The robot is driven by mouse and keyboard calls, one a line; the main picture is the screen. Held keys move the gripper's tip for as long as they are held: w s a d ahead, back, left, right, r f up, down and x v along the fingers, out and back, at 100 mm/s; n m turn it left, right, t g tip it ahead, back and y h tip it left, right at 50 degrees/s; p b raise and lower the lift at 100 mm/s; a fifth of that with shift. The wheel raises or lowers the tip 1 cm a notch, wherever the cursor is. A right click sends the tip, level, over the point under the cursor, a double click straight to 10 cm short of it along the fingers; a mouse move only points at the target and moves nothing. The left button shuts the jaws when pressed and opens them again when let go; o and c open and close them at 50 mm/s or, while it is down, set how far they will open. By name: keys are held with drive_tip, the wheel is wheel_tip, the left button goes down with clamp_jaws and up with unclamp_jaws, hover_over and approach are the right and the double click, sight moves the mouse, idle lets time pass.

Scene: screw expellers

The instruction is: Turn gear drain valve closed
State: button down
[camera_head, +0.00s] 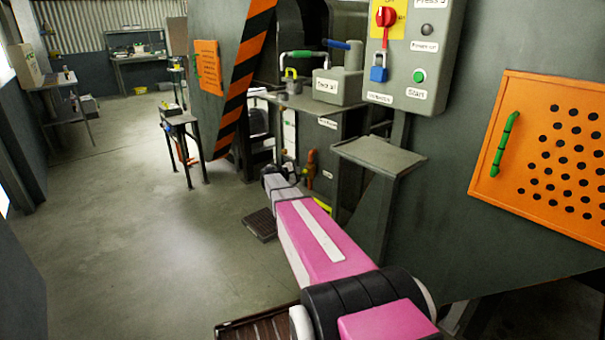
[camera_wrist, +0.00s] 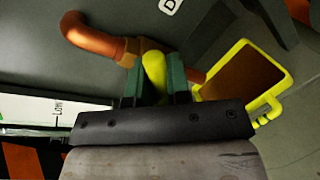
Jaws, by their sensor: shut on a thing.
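The gear drain valve shows in the wrist view as a yellow handle (camera_wrist: 153,66) on a copper-coloured pipe (camera_wrist: 90,36) with an elbow. My gripper (camera_wrist: 155,76) has its two green fingers on either side of the yellow handle and is shut on it. The handle's lower end is hidden by the gripper body. In the head view the copper pipe (camera_head: 311,166) stands beside the grey machine, just right of my arm's far end; the handle and my fingertips cannot be made out there.
A yellow-rimmed tray (camera_wrist: 250,76) with a brown inside lies right of the valve. A white gauge strip (camera_wrist: 40,110) is at left. In the head view, a grey control box (camera_head: 413,55) and a shelf (camera_head: 378,155) stand right of my arm.

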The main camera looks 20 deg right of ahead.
drive_tip(key=m, duration=0.1)
drive_tip(key=m+t, duration=0.1)
drive_tip(key=f+m+y, duration=0.1)
drive_tip(key=shift+s+m+t, duration=0.3)
drive_tip(key=shift+f+m+t+y, duration=0.15)
drive_tip(key=shift+f+m+t, duration=0.15)
drive_tip(key=shift+m, duration=0.45)
drive_tip(key=shift+f+m+t+y, duration=0.15)
drive_tip(key=shift+m+t, duration=0.15)
drive_tip(key=shift+m, duration=0.45)
drive_tip(key=c, duration=1.1)
unclamp_jaws()
drive_tip(key=v, duration=1)
drive_tip(key=shift+s+a+r, duration=0.1)
drive_tip(key=shift+a, duration=0.25)
